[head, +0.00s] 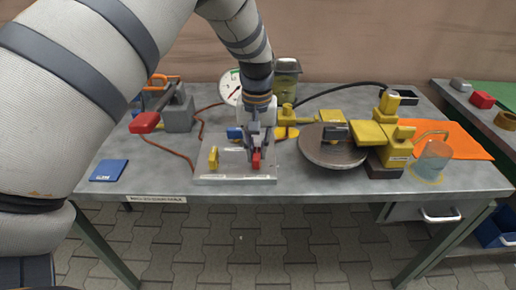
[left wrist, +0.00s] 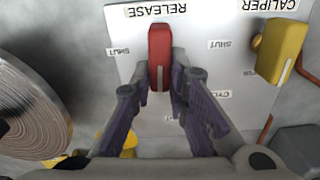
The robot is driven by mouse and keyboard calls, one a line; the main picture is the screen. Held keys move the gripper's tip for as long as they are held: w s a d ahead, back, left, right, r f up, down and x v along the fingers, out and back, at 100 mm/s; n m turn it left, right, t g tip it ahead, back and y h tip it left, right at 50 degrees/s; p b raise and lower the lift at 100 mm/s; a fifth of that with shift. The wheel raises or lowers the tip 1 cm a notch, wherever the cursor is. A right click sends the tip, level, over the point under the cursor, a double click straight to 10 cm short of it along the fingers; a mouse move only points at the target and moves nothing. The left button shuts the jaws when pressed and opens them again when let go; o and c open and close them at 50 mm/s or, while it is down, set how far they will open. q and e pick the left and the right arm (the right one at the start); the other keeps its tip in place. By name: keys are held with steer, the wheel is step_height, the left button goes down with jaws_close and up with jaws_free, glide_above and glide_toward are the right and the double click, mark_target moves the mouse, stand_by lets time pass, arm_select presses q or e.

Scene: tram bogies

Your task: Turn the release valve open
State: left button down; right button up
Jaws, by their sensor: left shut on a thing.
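The release valve's red handle (head: 256,161) is on the grey valve panel (head: 205,179) at the front middle of the bench. In the left wrist view the red handle (left wrist: 159,45) lies along the picture's vertical, beside the upside-down RELEASE label (left wrist: 168,10), with a SHUT label (left wrist: 118,51) to its left. My left gripper (head: 257,150) reaches down over the panel. In the left wrist view its purple-padded fingers (left wrist: 164,82) are shut on the near end of the red handle. My right gripper is in neither view.
A yellow caliper handle (left wrist: 283,48) stands on the same panel. A grey brake disc (head: 330,153) with a yellow caliper (head: 372,134) stands to the right. A red-handled lever (head: 146,122) is at the left.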

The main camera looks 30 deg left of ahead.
mark_target(256, 149)
arm_select(q)
steer(key=shift+n, duration=0.6)
steer(key=c, duration=1.6)
jaws_free()
steer(key=shift+o, duration=0.2)
step_height(256, 149, up, 12)
